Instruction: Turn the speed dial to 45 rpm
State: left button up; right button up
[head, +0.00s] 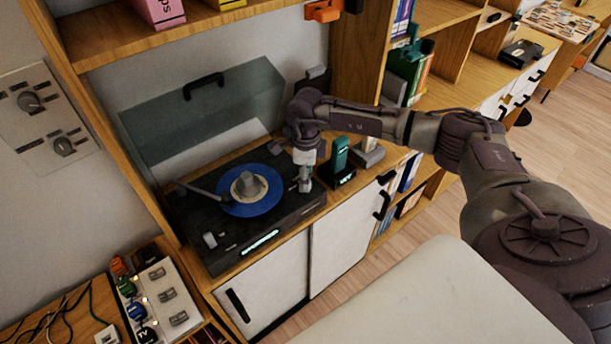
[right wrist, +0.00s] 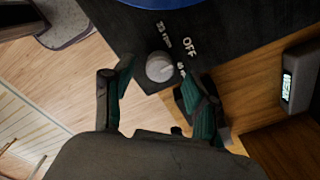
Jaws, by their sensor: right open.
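The record player (head: 222,243) is a dark box on the wooden cabinet, with a blue record (head: 250,207) on it and its lid (head: 215,110) raised. The speed dial (right wrist: 160,67) is a small light-grey knob at the player's corner in the right wrist view. Labels reading "33 rpm" and "OFF" show beside it; a third label is partly hidden by a finger. My right gripper (right wrist: 156,82) is open, its green-padded fingers on either side of the dial with gaps. Which label the dial points to is unclear.
A green-and-black handset (head: 340,160) in its stand is close to the right of my right gripper. The player's tonearm (head: 205,191) lies left of the record. A shelf (head: 180,40) is above. A panel with switches (head: 165,293) is at lower left.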

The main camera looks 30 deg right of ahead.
jog(key=shift+f, duration=0.95)
jog(key=shift+c, duration=0.2)
grip_shut()
